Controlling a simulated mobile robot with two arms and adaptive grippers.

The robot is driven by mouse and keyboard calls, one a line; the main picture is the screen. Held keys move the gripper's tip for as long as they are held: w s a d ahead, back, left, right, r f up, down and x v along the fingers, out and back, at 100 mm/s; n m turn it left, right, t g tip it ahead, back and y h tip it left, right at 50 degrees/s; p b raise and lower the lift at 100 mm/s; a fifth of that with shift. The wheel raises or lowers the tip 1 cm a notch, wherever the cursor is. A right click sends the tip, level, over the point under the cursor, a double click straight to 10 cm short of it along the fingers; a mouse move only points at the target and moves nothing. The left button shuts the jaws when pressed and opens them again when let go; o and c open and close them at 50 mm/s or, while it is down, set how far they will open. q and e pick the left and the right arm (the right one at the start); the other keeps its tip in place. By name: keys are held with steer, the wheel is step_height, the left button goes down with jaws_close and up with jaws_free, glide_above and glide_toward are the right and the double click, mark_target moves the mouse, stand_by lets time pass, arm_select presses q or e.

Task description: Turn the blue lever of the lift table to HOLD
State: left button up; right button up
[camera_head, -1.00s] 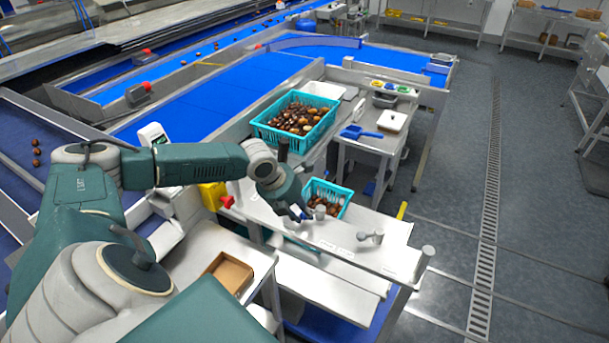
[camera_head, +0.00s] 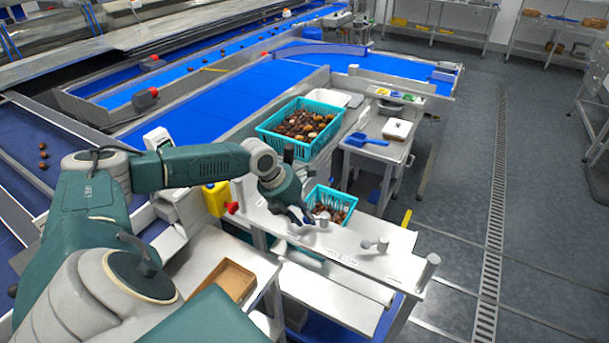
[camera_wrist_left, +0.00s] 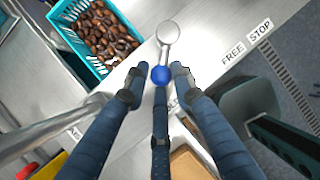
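The blue lever shows in the left wrist view as a blue ball knob (camera_wrist_left: 160,75) on a short grey arm from a round grey pivot (camera_wrist_left: 168,33). It sits on the pale top of the lift table (camera_head: 345,243). My left gripper (camera_wrist_left: 157,80) has its fingers spread around the knob, with gaps visible at both sides; contact by the middle finger cannot be told. In the head view my left gripper (camera_head: 305,217) is low over the table and hides the knob. The FREE label (camera_wrist_left: 232,53) and STOP label (camera_wrist_left: 260,32) are readable; other labels are partly covered. My right gripper is out of view.
A turquoise crate of dates (camera_head: 345,197) stands just behind the lever. A brown tray (camera_head: 232,278) lies to the front left. The grey floor at the right is clear.

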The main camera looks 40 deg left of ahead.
arm_select(q)
steer(key=shift+o, duration=0.9)
steer(key=v, duration=1.2)
steer(key=shift+a, duration=0.1)
steer(key=shift+f, duration=0.1)
